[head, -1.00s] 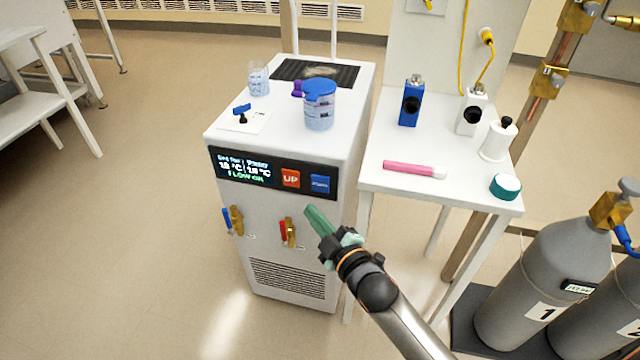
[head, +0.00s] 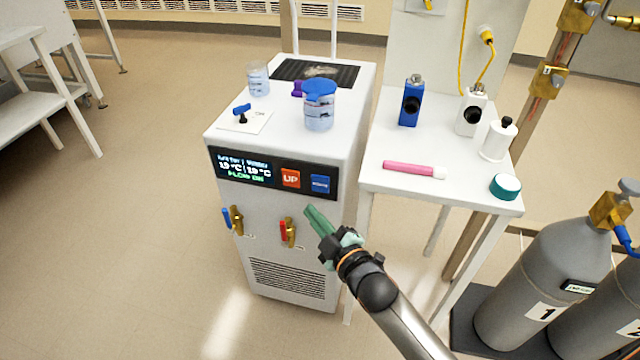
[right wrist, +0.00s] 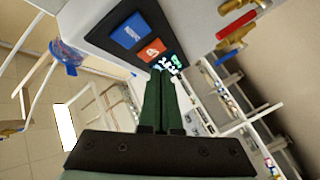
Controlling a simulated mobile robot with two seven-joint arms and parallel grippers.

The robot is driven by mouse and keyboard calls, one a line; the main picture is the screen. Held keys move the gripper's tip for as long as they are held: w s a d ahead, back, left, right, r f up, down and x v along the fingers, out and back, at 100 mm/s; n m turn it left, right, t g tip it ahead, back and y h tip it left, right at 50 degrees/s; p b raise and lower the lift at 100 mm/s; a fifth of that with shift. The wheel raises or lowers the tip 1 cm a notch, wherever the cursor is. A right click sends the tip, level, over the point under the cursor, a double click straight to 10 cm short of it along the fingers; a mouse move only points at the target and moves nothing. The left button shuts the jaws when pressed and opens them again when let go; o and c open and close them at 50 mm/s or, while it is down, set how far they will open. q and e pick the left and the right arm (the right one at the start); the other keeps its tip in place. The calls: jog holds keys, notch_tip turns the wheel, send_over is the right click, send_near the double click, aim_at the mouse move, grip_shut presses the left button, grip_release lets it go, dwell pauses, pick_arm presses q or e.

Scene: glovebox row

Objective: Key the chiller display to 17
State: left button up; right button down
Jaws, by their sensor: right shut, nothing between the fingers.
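The chiller (head: 232,190) is a white cabinet with a dark panel on its front. The panel's display (head: 243,167) shows two small temperature readings, which look like 19 °C, over a green line of text; the digits are not sharp. Right of it are an orange-red UP button (head: 290,178) and a blue button (head: 320,184). Both buttons also show in the right wrist view, the UP button (right wrist: 152,50) and the blue button (right wrist: 130,30). My right gripper (head: 309,211) is shut and empty, with its green fingertips just below the panel, apart from the buttons. My left gripper is out of view.
A red-handled valve (head: 287,231) and a blue-handled valve (head: 234,220) stick out below the panel. A blue-lidded beaker (head: 319,112) and a small jar (head: 258,80) stand on the chiller. A side table (head: 375,178) and gas cylinders (head: 545,285) are to the right.

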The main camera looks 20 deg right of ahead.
pick_arm(q)
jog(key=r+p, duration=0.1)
jog(key=p, duration=0.1)
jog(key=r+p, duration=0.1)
jog(key=p, duration=0.1)
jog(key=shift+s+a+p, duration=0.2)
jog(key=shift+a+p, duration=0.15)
pick_arm(e)
jog(key=s+n, duration=0.1)
jog(key=n, duration=0.5)
jog(key=s+a+n, duration=0.1)
jog(key=n, duration=0.5)
jog(key=s+a+n, duration=0.1)
jog(key=n, duration=0.5)
jog(key=shift+a+r+n+g, duration=0.1)
jog(key=shift+r+n+g, duration=0.25)
jog(key=shift+n+g, duration=0.05)
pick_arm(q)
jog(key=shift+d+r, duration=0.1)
pick_arm(e)
send_near(309, 182)
jog(key=shift+a+x, duration=0.2)
jog(key=shift+x, duration=0.75)
jog(key=shift+a+x, duration=0.25)
jog(key=shift+x, duration=0.7)
jog(key=shift+d, duration=0.1)
jog(key=shift+w+d, duration=0.2)
jog(key=shift+w, duration=0.05)
